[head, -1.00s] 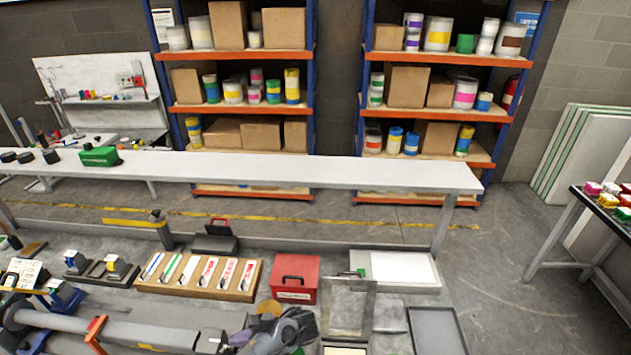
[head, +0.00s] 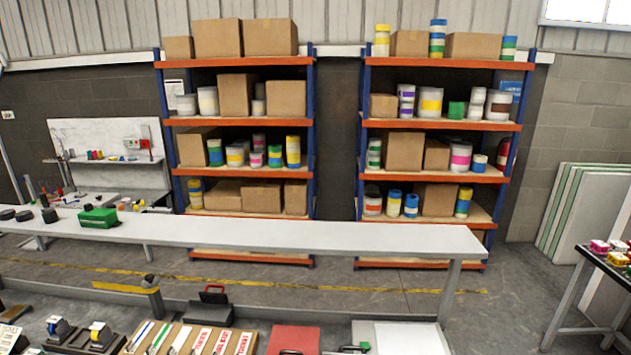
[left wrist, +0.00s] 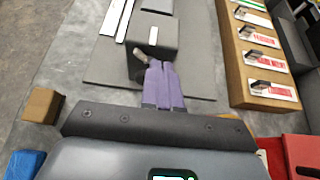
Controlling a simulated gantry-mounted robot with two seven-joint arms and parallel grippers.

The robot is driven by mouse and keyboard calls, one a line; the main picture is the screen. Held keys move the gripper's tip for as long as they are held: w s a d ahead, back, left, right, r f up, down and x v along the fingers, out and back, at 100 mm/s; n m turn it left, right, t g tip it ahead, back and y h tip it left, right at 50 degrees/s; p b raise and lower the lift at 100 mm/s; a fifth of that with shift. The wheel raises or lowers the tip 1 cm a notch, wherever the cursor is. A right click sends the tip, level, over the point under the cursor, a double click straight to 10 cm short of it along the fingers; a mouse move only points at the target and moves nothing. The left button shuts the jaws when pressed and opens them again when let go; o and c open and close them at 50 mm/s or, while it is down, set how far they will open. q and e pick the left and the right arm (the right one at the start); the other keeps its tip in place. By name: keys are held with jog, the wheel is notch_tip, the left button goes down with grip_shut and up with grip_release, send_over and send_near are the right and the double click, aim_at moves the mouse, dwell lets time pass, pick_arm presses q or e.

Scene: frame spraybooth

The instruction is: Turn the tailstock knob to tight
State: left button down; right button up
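In the left wrist view, a dark grey block (left wrist: 152,35) with a small white label stands on a grey plate (left wrist: 110,70); I cannot tell for sure whether it is the tailstock. A small pale lever or knob-like part (left wrist: 140,62) sticks out at its near left side. My left gripper (left wrist: 160,68) has purple fingers drawn together right at the block's near face, beside that part. I see nothing clearly between the fingers, and their tips partly hide the block's lower edge. Neither gripper shows in the head view, and my right gripper is in no current view.
A wooden rack (left wrist: 238,60) with labelled slots lies right of my left gripper. A red box (left wrist: 302,155), a brown block (left wrist: 42,105) and a blue object (left wrist: 25,163) are near. In the head view, a long white bench (head: 300,238) crosses before stocked shelves (head: 240,120).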

pick_arm(q)
jog(key=shift+w+r, duration=0.1)
jog(key=shift+r, duration=0.25)
jog(key=shift+d, duration=0.1)
jog(key=d+b, duration=0.1)
jog(key=d, duration=0.3)
jog(key=d+b, duration=0.1)
jog(key=d, duration=0.1)
jog(key=shift+s+b, duration=0.25)
jog(key=shift+b, duration=0.1)
jog(key=shift+a, duration=0.1)
